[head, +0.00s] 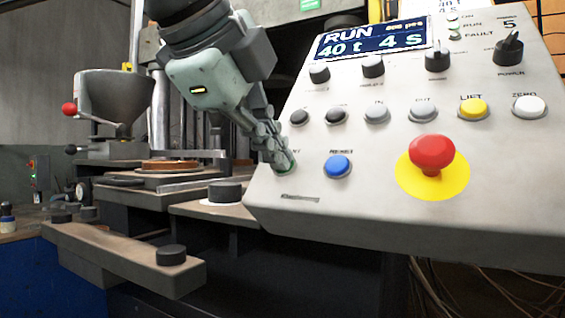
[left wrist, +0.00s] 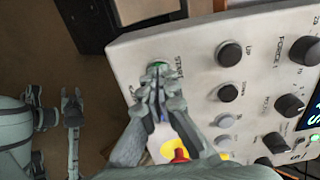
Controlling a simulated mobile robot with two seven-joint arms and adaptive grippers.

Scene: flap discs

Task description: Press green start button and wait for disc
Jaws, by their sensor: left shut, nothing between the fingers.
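My left gripper (head: 284,163) reaches down from the top of the head view to the lower left of the grey control panel (head: 375,210). Its fingers are shut and empty, with the tips at the green start button (head: 291,170). The tips hide most of the button. In the left wrist view the shut fingers (left wrist: 157,85) overlap the green button (left wrist: 156,65), beside the START label. The panel screen (head: 372,40) reads RUN, 40 t and 4 s. A brown round disc-shaped piece (head: 170,166) lies on the machine at left. My right gripper is not seen.
A blue button (head: 338,166) sits just right of the gripper. A red emergency knob (head: 432,155) on a yellow ring is farther right. Black knobs and yellow and white buttons fill the panel. A dark bench arm (head: 125,256) juts out at lower left. Cables hang below the panel.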

